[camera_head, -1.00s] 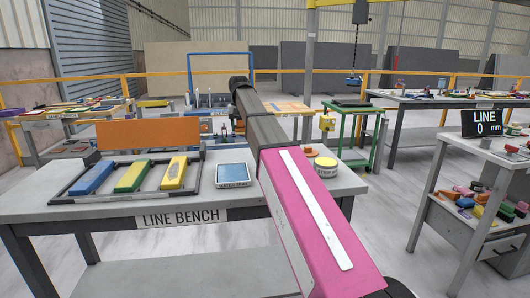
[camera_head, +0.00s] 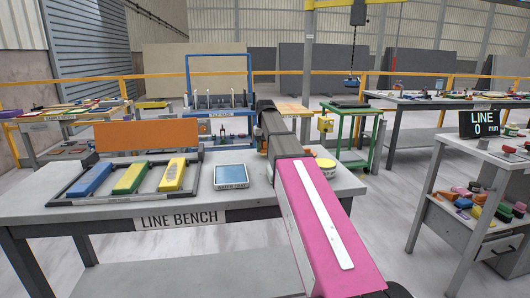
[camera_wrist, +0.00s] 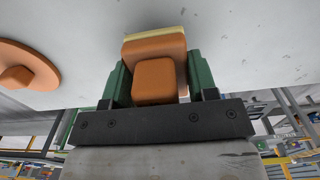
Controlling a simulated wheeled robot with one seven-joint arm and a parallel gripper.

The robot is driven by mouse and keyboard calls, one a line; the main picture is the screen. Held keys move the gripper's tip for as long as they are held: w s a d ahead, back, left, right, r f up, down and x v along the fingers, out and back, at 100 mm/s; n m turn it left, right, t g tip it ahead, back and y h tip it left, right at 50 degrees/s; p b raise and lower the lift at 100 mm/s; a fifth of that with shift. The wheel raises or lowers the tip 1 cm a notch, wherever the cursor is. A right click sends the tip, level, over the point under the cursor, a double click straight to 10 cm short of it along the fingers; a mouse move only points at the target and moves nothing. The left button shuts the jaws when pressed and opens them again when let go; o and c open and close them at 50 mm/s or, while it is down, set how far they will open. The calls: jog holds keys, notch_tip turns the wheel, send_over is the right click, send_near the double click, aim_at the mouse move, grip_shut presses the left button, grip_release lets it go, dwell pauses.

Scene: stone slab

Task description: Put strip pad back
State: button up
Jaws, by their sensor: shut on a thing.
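My gripper (camera_wrist: 157,72) is in the wrist view, its two green fingers shut on an orange block with a pale yellow layer at its far edge, which I take as the strip pad (camera_wrist: 153,50). The pad is between the fingers, in front of a pale grey surface (camera_wrist: 240,60); I cannot tell whether it touches that surface. In the head view my arm reaches over the line bench (camera_head: 110,208) and hides the gripper and the pad. A round yellow-topped holder (camera_head: 326,165) with a label stands on the bench, just right of my arm, partly covered by it.
A tablet-like tray (camera_head: 231,176) lies left of my arm. An orange disc with a knob (camera_wrist: 22,65) shows in the wrist view. An orange panel (camera_head: 147,135) stands behind.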

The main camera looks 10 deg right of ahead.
jog(key=shift+f, duration=0.9)
jog(key=o, duration=0.8)
jog(key=shift+f, duration=0.1)
notch_tip(320, 180, up, 12)
jog(key=shift+r, duration=0.15)
